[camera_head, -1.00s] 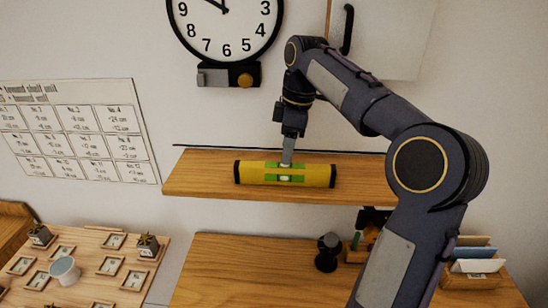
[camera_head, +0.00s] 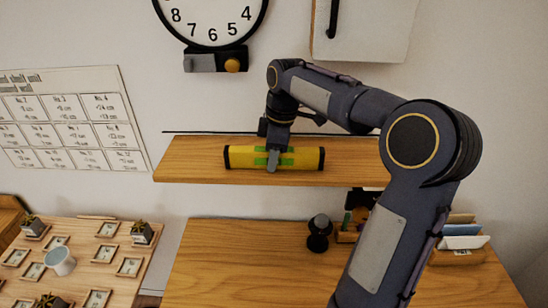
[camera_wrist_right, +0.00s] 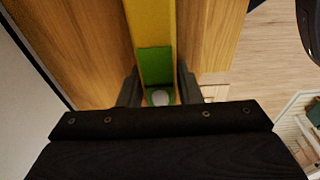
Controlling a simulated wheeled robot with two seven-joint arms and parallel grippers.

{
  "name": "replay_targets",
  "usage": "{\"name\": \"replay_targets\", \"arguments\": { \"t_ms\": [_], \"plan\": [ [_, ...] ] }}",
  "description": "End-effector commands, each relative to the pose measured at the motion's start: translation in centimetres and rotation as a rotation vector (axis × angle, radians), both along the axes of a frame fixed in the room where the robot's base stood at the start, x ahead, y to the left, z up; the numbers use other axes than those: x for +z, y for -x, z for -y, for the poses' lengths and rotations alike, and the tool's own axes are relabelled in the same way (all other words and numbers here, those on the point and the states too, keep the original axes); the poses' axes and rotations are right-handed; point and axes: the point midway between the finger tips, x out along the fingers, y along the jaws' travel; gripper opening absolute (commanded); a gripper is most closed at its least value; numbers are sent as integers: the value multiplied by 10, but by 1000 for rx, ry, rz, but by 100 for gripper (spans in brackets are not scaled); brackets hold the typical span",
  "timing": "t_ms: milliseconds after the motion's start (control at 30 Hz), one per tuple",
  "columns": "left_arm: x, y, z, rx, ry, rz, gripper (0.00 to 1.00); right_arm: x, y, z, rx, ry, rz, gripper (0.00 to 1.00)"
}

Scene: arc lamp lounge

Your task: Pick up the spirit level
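The spirit level (camera_head: 303,159) is a yellow bar with black ends and green patches. It lies lengthwise on the wooden wall shelf (camera_head: 190,162). My right gripper (camera_head: 273,160) is down over its middle, with one finger in front and hiding part of the green. In the right wrist view the level (camera_wrist_right: 153,25) runs between the two fingers (camera_wrist_right: 158,85), one on each side. The fingers are very close to its sides; whether they press on it I cannot tell. My left gripper is not in view.
A clock (camera_head: 212,15) hangs above the shelf. Below are a wooden desk (camera_head: 235,260) with a dark knobbed object (camera_head: 319,233) and a card holder (camera_head: 460,245). A board with small plants and a white cup (camera_head: 60,261) is at lower left.

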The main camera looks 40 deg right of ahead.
Motion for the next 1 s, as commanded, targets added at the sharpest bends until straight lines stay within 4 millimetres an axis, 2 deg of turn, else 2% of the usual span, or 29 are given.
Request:
{"name": "replay_targets", "arguments": {
  "t_ms": [33,233,667,833,1000],
  "plan": [
    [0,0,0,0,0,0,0,0,0,0,0,0,0,25],
    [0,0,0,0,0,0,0,0,0,0,0,0,0,0],
    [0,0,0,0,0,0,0,9,-1,0,0,1,2,0],
    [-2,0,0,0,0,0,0,33,-1,0,0,1,6,0],
    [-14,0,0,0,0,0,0,67,23,-20,3,2,9,0]
  ]
}}
